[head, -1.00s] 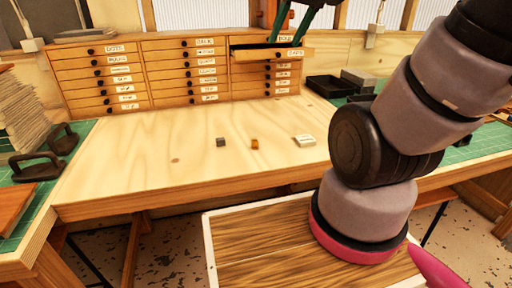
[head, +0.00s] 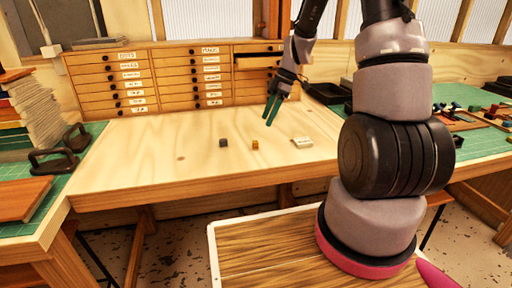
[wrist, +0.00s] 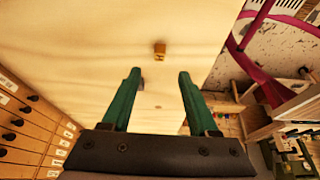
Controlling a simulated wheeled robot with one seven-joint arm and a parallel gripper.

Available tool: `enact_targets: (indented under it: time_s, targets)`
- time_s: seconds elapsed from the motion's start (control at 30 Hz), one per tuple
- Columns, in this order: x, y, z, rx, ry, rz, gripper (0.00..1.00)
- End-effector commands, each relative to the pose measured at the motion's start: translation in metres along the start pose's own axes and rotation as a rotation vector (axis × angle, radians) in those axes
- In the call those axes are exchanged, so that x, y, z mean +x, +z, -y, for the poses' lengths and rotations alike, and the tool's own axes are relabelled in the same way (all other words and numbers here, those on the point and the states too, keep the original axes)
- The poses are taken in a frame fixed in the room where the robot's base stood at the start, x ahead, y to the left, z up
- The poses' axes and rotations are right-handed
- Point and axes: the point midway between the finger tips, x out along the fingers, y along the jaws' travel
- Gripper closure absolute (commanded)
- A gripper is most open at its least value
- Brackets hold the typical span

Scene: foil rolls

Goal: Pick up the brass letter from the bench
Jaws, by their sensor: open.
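The brass letter (head: 255,145) is a small golden block on the pale wooden bench (head: 130,150), between a grey block and a pale card. It also shows in the wrist view (wrist: 160,49), just beyond the fingertips and roughly centred between them. My gripper (head: 269,117) has green fingers pointing down, above and behind the letter. In the wrist view its fingers (wrist: 159,74) are apart, with nothing between them but bench surface. They do not touch the letter.
The grey block (head: 223,143) sits left of the letter; the pale card (head: 302,142) lies to its right. A drawer cabinet (head: 165,80) stands at the back, with an upper right drawer (head: 256,62) pulled out behind my gripper. The bench's left front is clear.

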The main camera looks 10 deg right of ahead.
Motion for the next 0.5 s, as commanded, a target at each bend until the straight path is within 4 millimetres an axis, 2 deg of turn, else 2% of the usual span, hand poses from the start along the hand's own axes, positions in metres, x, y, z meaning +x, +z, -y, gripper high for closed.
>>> enact_targets:
  time_s: [0.2, 0.37, 0.5]
  targets:
    - [0.035, 0.000, 0.001, 0.001, -0.004, 0.001, 0.40]
    - [0.046, 0.000, 0.001, 0.001, -0.002, 0.002, 0.40]
    - [0.064, -0.003, 0.001, 0.002, -0.005, 0.003, 0.40]
